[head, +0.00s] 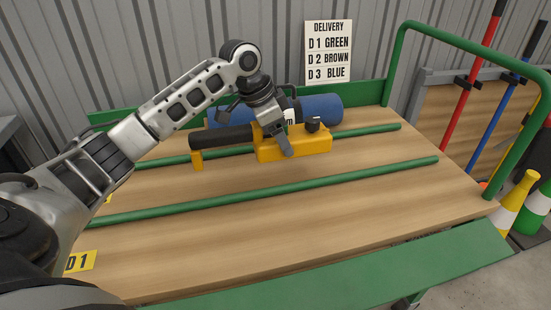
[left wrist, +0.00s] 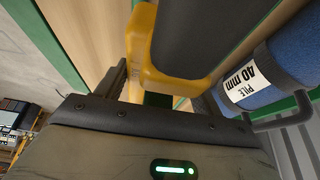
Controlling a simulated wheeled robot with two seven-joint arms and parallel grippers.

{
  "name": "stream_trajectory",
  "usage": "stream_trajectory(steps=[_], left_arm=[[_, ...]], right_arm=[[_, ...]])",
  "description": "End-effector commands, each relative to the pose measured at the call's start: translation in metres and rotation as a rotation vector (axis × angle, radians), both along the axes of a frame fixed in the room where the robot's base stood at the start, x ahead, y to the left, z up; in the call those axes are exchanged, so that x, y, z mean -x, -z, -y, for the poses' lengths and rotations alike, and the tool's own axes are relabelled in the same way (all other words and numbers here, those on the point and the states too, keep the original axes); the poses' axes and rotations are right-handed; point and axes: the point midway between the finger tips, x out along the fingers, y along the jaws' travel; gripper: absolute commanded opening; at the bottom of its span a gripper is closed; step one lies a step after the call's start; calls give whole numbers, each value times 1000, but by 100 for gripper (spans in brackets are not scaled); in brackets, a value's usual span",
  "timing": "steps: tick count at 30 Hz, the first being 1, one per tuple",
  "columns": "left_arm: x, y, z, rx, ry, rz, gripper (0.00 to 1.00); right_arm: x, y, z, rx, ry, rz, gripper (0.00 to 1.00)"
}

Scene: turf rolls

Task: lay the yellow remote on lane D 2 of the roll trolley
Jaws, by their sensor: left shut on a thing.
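My left gripper (head: 285,150) is shut on the yellow remote (head: 305,149), a yellow body with a long black bar and a yellow end piece at its left. It lies crosswise, roughly along the rails, over the back part of the middle lane, D 2 (head: 300,176). I cannot tell whether it touches the deck. In the left wrist view its yellow frame and dark bar (left wrist: 146,75) fill the space between the fingers. The roll trolley (head: 370,222) has a wooden deck with green rails dividing its lanes. My right gripper is out of view.
A blue roll (head: 322,107) labelled 40 mm lies behind the remote, beyond the back rail (head: 365,131). The front rail (head: 270,191) bounds D 2. The front lane, tagged D 1 (head: 79,262), is bare. A green hoop (head: 460,40) stands at the right end.

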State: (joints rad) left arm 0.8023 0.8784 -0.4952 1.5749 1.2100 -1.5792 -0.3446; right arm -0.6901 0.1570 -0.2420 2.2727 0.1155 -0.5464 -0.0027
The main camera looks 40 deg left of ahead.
Motion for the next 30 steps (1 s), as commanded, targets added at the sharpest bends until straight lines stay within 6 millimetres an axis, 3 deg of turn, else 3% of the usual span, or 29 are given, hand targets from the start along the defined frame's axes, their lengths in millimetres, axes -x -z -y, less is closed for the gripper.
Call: stream_trajectory(steps=[1,6,14,20,30], left_arm=[[-5,15,-5,2,-2,-4,26],[-18,40,-22,0,0,-1,26],[-27,54,-32,0,2,0,26],[-27,83,-33,-1,4,-3,26],[-27,86,-33,-1,3,1,26]], right_arm=[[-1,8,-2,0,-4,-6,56],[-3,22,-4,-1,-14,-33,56],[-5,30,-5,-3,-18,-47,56],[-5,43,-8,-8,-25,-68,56],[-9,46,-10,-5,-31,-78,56]])
